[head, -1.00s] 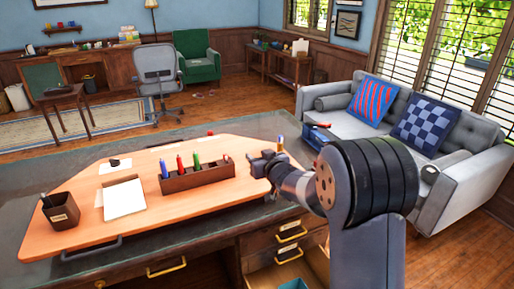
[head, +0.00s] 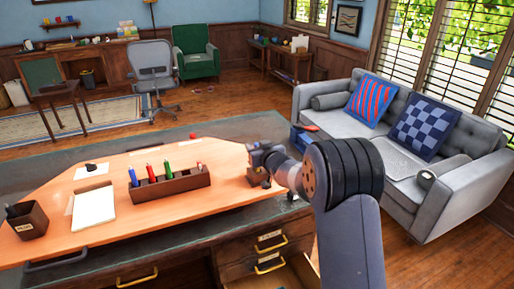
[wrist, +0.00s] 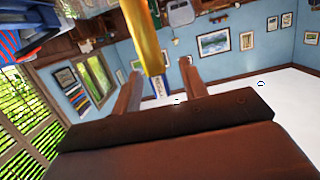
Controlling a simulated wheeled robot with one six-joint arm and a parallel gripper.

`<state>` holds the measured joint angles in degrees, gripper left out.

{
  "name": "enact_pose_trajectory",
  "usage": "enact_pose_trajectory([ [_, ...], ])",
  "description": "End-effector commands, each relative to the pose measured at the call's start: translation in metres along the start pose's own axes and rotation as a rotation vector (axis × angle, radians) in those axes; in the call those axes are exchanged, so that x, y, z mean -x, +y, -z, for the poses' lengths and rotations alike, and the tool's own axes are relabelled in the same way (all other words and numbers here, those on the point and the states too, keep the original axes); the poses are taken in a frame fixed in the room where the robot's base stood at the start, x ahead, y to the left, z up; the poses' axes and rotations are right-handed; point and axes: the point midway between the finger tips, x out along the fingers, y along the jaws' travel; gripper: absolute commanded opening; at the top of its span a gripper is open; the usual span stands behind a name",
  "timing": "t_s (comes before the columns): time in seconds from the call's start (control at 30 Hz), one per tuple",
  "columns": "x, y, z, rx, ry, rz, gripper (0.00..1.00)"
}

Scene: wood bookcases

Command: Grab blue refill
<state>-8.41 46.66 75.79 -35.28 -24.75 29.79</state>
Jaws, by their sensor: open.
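A blue upright stick (head: 133,177) stands at the left end of the dark wooden holder (head: 172,191) on the desk, beside a red one and a green one. My gripper (head: 254,149) is over the right end of the desk, to the right of the holder and apart from it. In the wrist view the gripper (wrist: 160,72) is open, its two fingers spread. A yellow shaft (wrist: 147,38) with a blue and white part (wrist: 159,87) shows between and beyond the fingers. I cannot tell whether it touches them. My gripper and arm hide this spot in the head view.
A notepad (head: 94,206) and a dark pen cup (head: 27,220) are on the left of the desk. A desk drawer (head: 262,282) stands open at the front. A grey sofa (head: 440,190) is on the right. The desk top right of the holder is mostly bare.

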Motion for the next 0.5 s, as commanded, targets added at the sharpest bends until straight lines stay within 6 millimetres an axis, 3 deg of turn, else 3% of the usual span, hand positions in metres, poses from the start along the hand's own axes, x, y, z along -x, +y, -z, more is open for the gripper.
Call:
enact_pose_trajectory([
  [0.17, 0.0001, -0.0001, -0.0001, 0.0, 0.0, 0.0, 0.4],
  [0.5, 0.0004, -0.0001, 0.0001, 0.0, 0.0, 0.0, 0.12],
])
